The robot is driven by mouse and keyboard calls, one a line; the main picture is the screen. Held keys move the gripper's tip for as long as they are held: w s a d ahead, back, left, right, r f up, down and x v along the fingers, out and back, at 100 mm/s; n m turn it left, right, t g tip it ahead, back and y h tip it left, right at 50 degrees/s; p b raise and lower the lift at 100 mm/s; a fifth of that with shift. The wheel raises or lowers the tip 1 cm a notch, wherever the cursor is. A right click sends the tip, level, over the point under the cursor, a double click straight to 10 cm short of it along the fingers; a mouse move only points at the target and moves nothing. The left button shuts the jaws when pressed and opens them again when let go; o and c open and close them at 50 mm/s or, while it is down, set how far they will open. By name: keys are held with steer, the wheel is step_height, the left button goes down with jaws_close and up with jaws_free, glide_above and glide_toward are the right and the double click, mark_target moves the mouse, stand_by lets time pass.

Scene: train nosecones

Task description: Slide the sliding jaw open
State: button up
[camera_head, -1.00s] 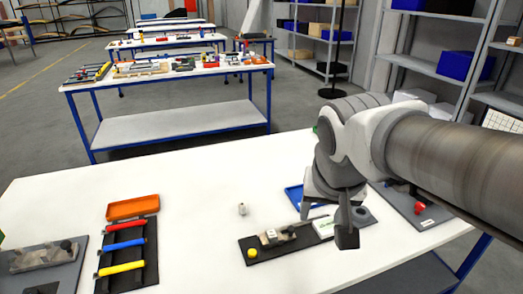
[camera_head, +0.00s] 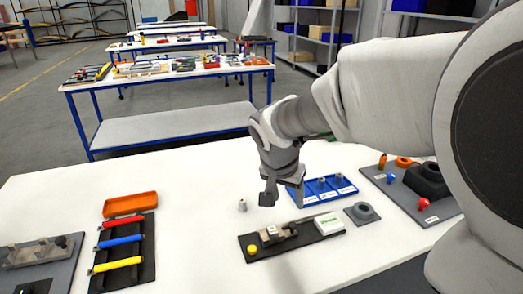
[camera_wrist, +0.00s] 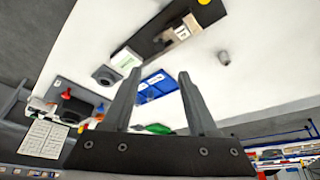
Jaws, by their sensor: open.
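The sliding jaw fixture sits on a dark base plate (camera_head: 258,256) at the middle front of the white table. A grey-beige jaw block (camera_head: 276,234) stands on it, with a yellow knob (camera_head: 252,250) at its left end and a white labelled box (camera_head: 328,224) at its right. The jaw block also shows in the wrist view (camera_wrist: 180,33), upper centre. I cannot tell how far the jaw stands along its track. My gripper (camera_head: 284,199) is open and empty above the table, behind the fixture in the picture and apart from it. Its two fingers also show in the wrist view (camera_wrist: 160,78).
A blue tray (camera_head: 322,198) with small grey parts lies right of my gripper. A grey ring part (camera_head: 362,212) and a board with red and blue knobs (camera_head: 440,209) are further right. A small grey cylinder (camera_head: 242,205), an orange tray (camera_head: 130,203) and a coloured-handle rack (camera_head: 141,277) are left.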

mark_target(292, 225)
steer(key=b+x, duration=0.2)
steer(key=x, duration=1.2)
steer(key=shift+d+f, duration=0.1)
steer(key=shift+f, duration=0.15)
jaws_close()
stand_by(0.7)
